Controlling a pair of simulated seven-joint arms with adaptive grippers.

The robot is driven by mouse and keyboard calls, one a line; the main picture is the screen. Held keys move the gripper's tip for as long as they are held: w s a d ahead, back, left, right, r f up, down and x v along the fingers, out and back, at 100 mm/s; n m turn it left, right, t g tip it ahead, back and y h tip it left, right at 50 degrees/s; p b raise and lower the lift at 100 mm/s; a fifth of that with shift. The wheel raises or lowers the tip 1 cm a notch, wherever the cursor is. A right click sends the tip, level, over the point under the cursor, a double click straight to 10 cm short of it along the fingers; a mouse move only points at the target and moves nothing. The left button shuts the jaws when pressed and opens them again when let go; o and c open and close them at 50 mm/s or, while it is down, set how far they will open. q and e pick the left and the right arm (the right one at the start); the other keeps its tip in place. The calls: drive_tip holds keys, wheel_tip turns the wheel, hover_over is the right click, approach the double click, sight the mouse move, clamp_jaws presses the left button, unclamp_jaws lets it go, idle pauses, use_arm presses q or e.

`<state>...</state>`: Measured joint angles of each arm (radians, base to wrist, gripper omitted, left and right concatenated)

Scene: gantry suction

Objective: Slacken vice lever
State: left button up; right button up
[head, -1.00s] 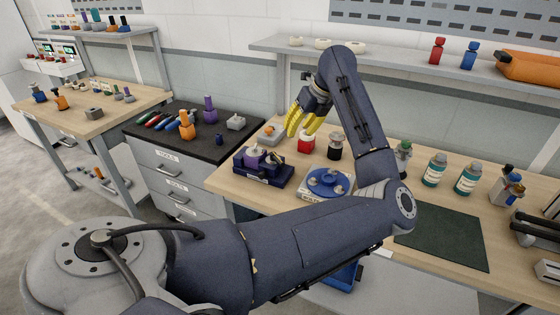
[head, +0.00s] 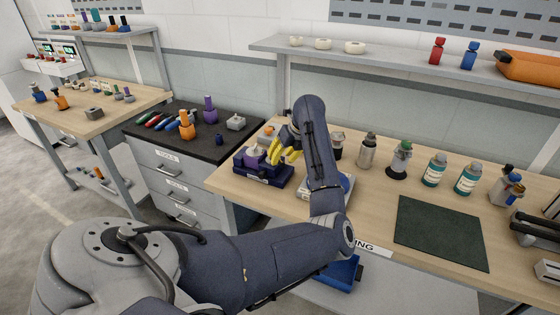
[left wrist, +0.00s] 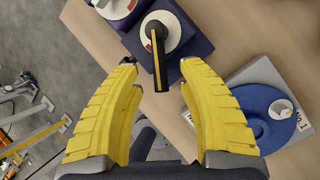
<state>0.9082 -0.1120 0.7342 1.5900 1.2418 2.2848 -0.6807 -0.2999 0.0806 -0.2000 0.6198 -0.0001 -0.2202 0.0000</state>
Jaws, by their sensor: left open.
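The vice (head: 262,175) is a dark blue block with a purple part, at the left end of the wooden bench. In the left wrist view its dark blue body (left wrist: 196,38) carries a pale round dial with a black lever (left wrist: 161,70) marked by a yellow stripe. My left gripper (head: 282,152) has yellow fingers and hangs just right of the vice. In the left wrist view the left gripper (left wrist: 157,72) is open, with the lever's end between its fingertips, not visibly touching either. My right gripper is not in view.
A blue disc on a white base (left wrist: 268,115) stands close to the right finger, partly hidden by my arm in the head view. Several bottles, such as the grey one (head: 367,152), line the bench's back. A dark green mat (head: 442,233) lies bare.

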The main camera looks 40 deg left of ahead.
use_arm(q)
drive_tip(key=shift+x, duration=1.05)
clamp_jaws()
